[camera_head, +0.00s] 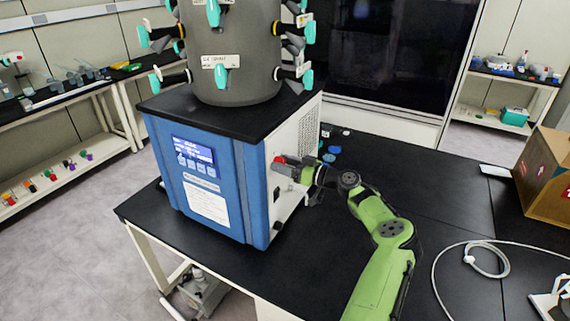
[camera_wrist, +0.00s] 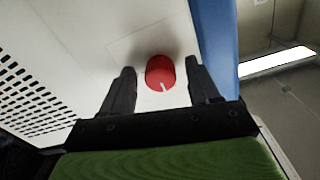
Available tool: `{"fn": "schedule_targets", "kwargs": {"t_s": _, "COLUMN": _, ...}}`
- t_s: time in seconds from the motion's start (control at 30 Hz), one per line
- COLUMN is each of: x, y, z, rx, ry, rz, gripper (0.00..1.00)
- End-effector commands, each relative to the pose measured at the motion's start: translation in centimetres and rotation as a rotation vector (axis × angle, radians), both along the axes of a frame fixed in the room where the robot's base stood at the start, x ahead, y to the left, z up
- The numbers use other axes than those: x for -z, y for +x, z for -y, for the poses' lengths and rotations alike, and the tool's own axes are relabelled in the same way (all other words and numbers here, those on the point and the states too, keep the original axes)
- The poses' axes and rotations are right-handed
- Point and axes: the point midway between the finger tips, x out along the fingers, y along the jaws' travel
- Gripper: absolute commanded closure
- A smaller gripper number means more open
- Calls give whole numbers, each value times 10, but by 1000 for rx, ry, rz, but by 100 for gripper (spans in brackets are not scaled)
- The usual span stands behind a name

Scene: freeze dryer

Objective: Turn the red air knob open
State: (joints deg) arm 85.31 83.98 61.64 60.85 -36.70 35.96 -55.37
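The red air knob (camera_wrist: 160,73) sits on the white side panel of the freeze dryer, with a pale mark on its face. It also shows as a small red spot in the head view (camera_head: 280,159), on the dryer's right side. My gripper (camera_wrist: 160,78) is open, with one dark finger on each side of the knob. A gap shows between the knob and each finger, so the fingers do not appear to touch it. In the head view my gripper (camera_head: 287,168) is at the side panel, partly covering the knob area. The freeze dryer (camera_head: 245,195) is blue with a grey chamber on top.
The dryer stands on a black table (camera_head: 330,245). Several blue caps lie behind my arm. A cardboard box (camera_head: 547,175) and a coiled white cable (camera_head: 487,262) are to the right. Vents (camera_wrist: 25,95) are left of the knob in the wrist view.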

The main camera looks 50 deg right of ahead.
Motion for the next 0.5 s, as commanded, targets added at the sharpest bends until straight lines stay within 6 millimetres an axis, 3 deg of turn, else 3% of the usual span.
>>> {"fn": "schedule_targets", "kwargs": {"t_s": 0.03, "x": 0, "y": 0, "z": 0, "rx": 0, "ry": 0, "rz": 0, "gripper": 47}}
{"fn": "schedule_targets", "kwargs": {"t_s": 0.33, "x": 0, "y": 0, "z": 0, "rx": -1, "ry": 0, "rz": 0, "gripper": 93}}
{"fn": "schedule_targets", "kwargs": {"t_s": 0.5, "x": 0, "y": 0, "z": 0, "rx": 0, "ry": 5, "rz": -1, "gripper": 95}}
